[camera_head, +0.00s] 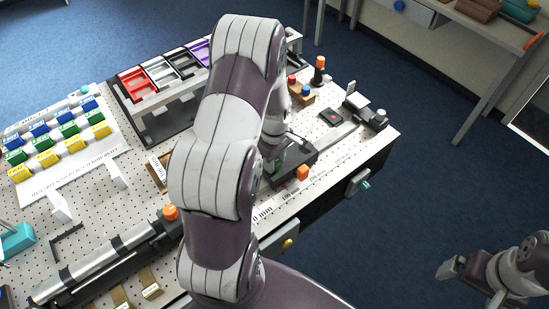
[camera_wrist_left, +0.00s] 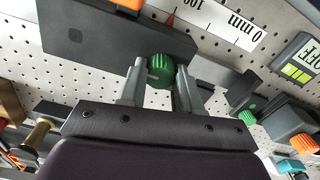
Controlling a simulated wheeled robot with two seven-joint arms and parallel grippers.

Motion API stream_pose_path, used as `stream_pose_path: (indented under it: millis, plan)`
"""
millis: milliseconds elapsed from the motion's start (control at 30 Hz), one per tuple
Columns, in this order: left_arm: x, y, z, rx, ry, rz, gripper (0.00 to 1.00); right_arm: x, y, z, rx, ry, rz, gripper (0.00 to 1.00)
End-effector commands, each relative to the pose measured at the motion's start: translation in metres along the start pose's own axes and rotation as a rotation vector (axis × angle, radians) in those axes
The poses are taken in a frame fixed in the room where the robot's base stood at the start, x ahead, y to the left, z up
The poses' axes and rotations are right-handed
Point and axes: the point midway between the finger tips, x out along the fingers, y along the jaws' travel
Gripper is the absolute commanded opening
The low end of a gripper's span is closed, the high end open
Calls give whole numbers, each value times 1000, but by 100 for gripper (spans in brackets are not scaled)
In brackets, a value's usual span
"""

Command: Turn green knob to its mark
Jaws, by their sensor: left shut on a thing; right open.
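The green knob (camera_wrist_left: 160,68) is a ribbed round knob at a dark grey block (camera_wrist_left: 90,35). In the left wrist view my left gripper (camera_wrist_left: 159,82) has one finger on each side of the knob and is shut on it. A red pointer tip (camera_wrist_left: 170,20) shows at the block's edge, beside a white mm scale (camera_wrist_left: 215,22). In the head view the dark block (camera_head: 293,160) is partly hidden by my left arm, and the knob is hard to make out. My right gripper (camera_head: 468,284) is open and empty, off the table at the lower right.
An orange knob (camera_head: 303,172) is close to the dark block. A long metal pipe (camera_head: 100,262) lies at the table's front left. Coloured trays (camera_head: 135,84) and a board of coloured blocks (camera_head: 75,165) stand further left. A small display (camera_wrist_left: 300,65) is at the right in the wrist view.

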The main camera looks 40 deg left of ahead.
Motion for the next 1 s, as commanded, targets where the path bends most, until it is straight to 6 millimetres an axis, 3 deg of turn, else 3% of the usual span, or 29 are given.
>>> stream_pose_path:
  millis: [533, 567, 600, 900, 1000]
  plan:
    - [-3, 2, -2, -21, 4, 8, 3, -1, 0, 0, 0, 0, 0, 100]
    - [-3, 2, -2, -21, 4, 8, 43, -1, 0, 0, 0, 0, 0, 100]
    - [-3, 2, -1, -21, 4, 7, 56, -1, 0, 0, 0, 0, 0, 100]
    - [-2, 1, -1, -20, 2, 3, 59, 0, 0, 0, 0, 0, 0, 100]
    - [-11, 2, -1, -20, 3, 6, 59, 3, 0, 0, 0, 0, 0, 100]
